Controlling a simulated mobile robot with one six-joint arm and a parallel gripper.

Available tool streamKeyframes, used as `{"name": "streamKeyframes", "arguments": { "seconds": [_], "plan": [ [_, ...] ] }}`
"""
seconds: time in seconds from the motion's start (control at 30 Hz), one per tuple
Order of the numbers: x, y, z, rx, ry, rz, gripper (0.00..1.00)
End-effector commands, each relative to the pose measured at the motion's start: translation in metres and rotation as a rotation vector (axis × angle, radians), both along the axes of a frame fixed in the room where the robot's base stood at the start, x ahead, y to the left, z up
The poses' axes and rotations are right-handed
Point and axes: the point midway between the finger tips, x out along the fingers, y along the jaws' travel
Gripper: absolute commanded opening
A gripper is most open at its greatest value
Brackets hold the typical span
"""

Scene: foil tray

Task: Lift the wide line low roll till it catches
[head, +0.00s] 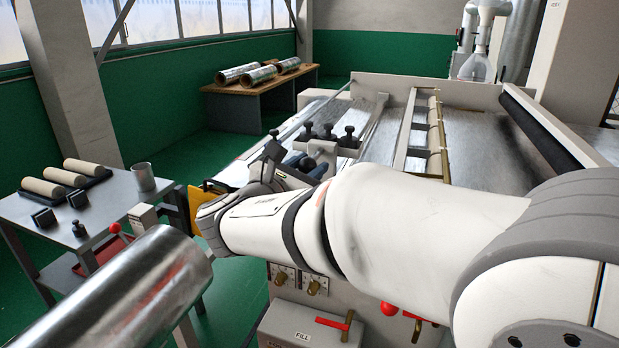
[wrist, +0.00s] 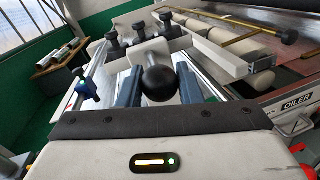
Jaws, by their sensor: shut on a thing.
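A black ball knob (wrist: 159,84) sits between the two blue fingers of my gripper (wrist: 160,70) in the wrist view. The gripper is shut on it. A pale bracket with several smaller black knobs (wrist: 140,28) stands just beyond. A pale roll (wrist: 238,43) lies across the machine beyond the bracket in the wrist view. I cannot tell whether it is raised or caught.
A grey side table (head: 110,205) holds several beige rolls (head: 65,177) and a metal cup (head: 144,177). A wooden bench (head: 245,104) with foil rolls is at the back. Red-handled valves (head: 388,309) are below my arm.

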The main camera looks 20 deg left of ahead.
Motion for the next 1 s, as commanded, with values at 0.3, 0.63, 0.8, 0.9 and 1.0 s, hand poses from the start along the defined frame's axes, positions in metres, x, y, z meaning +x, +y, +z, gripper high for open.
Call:
{"name": "streamKeyframes", "arguments": {
  "seconds": [0.3, 0.63, 0.8, 0.9, 1.0],
  "plan": [
    [0.0, 0.0, 0.072, 0.006, -0.015, -0.001, 0.0],
    [0.001, -0.001, 0.09, 0.006, -0.016, 0.0, 0.0],
    [0.0, -0.001, 0.091, 0.007, -0.016, -0.001, 0.0],
    [0.0, -0.001, 0.092, 0.007, -0.016, -0.001, 0.0],
    [0.0, -0.001, 0.092, 0.008, -0.016, -0.001, 0.35]
  ]
}}
